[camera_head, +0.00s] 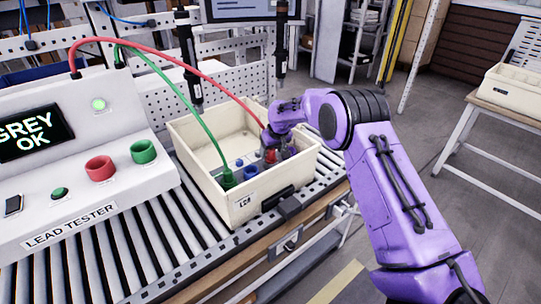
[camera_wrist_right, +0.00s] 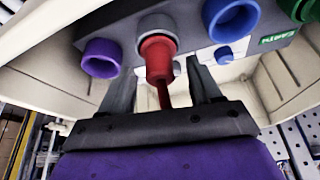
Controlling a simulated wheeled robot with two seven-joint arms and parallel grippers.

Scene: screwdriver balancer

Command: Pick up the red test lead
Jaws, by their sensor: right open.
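The red test lead (camera_head: 178,59) arches from the top of the lead tester (camera_head: 92,212) to a unit in the cream crate (camera_head: 215,120). In the right wrist view its red plug (camera_wrist_right: 158,58) sits in a light grey socket (camera_wrist_right: 156,24), and the cable runs down from it. My right gripper (camera_wrist_right: 158,70) is open, with a dark finger on either side of the plug and cable. In the head view the gripper (camera_head: 270,140) is low over the crate and partly hides the plug's end. My left gripper is not in view.
A green lead (camera_head: 178,90) runs to a green plug in the same crate. Dark tools hang above the crate (camera_head: 188,55). The tester's screen (camera_head: 33,132) reads "GREY OK". The front rollers (camera_head: 150,240) are clear.

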